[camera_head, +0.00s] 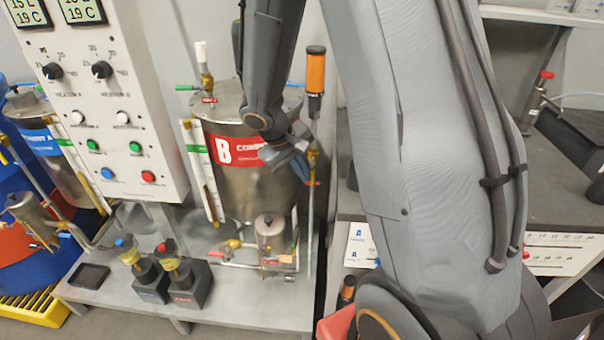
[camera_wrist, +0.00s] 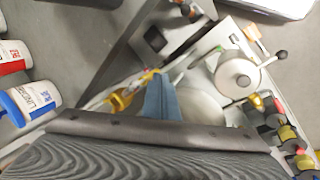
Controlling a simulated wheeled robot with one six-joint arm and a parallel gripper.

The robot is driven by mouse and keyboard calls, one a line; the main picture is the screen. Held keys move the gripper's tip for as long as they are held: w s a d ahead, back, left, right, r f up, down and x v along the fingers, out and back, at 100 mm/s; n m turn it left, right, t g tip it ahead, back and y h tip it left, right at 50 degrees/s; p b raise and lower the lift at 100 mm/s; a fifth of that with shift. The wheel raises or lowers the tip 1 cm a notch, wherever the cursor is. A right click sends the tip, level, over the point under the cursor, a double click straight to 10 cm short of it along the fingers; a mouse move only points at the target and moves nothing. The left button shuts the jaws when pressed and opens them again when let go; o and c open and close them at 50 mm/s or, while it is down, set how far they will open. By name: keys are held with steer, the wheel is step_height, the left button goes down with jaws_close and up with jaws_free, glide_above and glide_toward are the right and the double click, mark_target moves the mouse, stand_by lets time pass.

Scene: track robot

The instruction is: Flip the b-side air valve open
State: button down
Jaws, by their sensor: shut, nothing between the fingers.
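The steel B tank (camera_head: 243,185) with its red label stands on the grey bench. At its right side, an upright pipe carries an orange-topped cylinder (camera_head: 316,72), a brass fitting (camera_head: 313,157) and a small red lever (camera_head: 312,183). I cannot tell for certain which lever is the b-side air valve. My gripper (camera_head: 301,166) is in front of the tank's right side, close to this fitting, and hides part of it. In the wrist view, the blue fingers of my gripper (camera_wrist: 161,88) are together and empty, beside a yellow brass fitting (camera_wrist: 122,99). Contact cannot be told.
A control panel (camera_head: 105,110) stands left of the tank. A small steel pot (camera_head: 270,232) and two dark pump blocks (camera_head: 185,283) are low on the bench. A grey worktop (camera_head: 560,185) lies to the right.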

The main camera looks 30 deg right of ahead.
steer(key=s+a+r+b, duration=0.1)
steer(key=s+a+r, duration=0.1)
steer(key=a+r, duration=0.7)
steer(key=s+f+y, duration=0.2)
steer(key=s, duration=0.5)
steer(key=s+a+f+m+y, duration=0.1)
steer(key=s+f+y, duration=0.1)
steer(key=s, duration=0.5)
steer(key=shift+s+a+g+y, duration=0.3)
steer(key=shift+s+g+y, duration=0.1)
